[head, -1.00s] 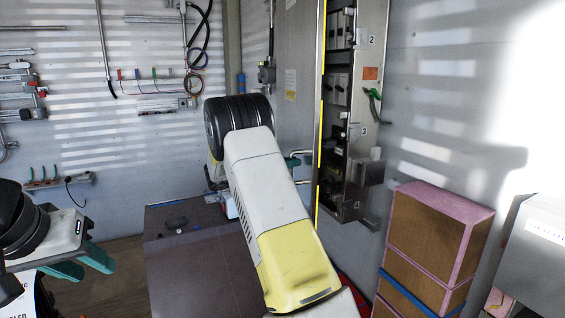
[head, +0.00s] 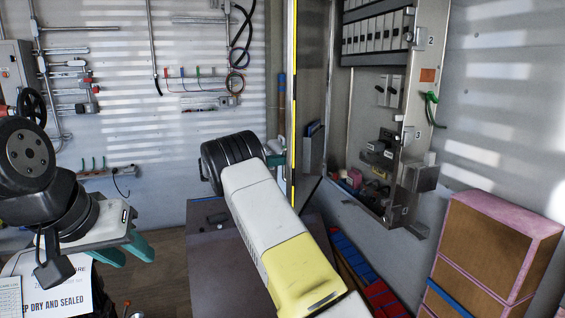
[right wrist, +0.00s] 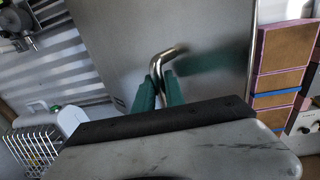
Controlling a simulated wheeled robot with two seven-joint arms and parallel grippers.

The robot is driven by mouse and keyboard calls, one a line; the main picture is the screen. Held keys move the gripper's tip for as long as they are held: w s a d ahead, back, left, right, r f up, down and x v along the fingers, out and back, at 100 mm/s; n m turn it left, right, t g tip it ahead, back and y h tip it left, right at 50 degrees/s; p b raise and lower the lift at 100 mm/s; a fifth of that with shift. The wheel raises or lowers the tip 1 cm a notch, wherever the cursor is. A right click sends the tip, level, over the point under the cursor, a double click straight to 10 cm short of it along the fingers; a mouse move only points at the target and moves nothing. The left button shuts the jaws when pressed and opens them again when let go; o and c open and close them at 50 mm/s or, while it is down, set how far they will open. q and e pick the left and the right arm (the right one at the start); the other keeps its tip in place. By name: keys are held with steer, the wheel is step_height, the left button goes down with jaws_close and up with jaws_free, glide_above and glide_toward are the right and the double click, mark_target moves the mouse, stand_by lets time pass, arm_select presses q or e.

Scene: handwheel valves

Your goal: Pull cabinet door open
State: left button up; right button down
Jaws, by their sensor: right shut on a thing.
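The grey metal cabinet (head: 425,110) stands against the wall right of centre in the head view, its inside with switches and wiring showing. Its door (head: 313,75) stands open, swung left and seen nearly edge-on, with a yellow strip along its edge. In the right wrist view the door's flat face (right wrist: 215,30) fills the upper middle. My right gripper (right wrist: 160,88) is shut on the bent metal door handle (right wrist: 167,54), with a green finger on each side. In the head view the handle is mostly hidden. My left gripper (head: 124,250) is open and empty at lower left, away from the cabinet.
Brown boxes with pink edges (head: 500,245) stand right of the cabinet. Blue and red bins (head: 365,270) lie on the floor below it. A dark, low box-like surface (head: 205,260) is under my right arm. Pipes and valves line the left wall.

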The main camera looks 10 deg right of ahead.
steer(key=shift+w+a+r, duration=0.1)
steer(key=shift+w+a, duration=1.55)
steer(key=shift+w, duration=0.2)
steer(key=c, duration=1.6)
jaws_free()
steer(key=shift+d, duration=0.1)
steer(key=shift+c, duration=0.2)
steer(key=s+a, duration=0.1)
steer(key=a, duration=0.7)
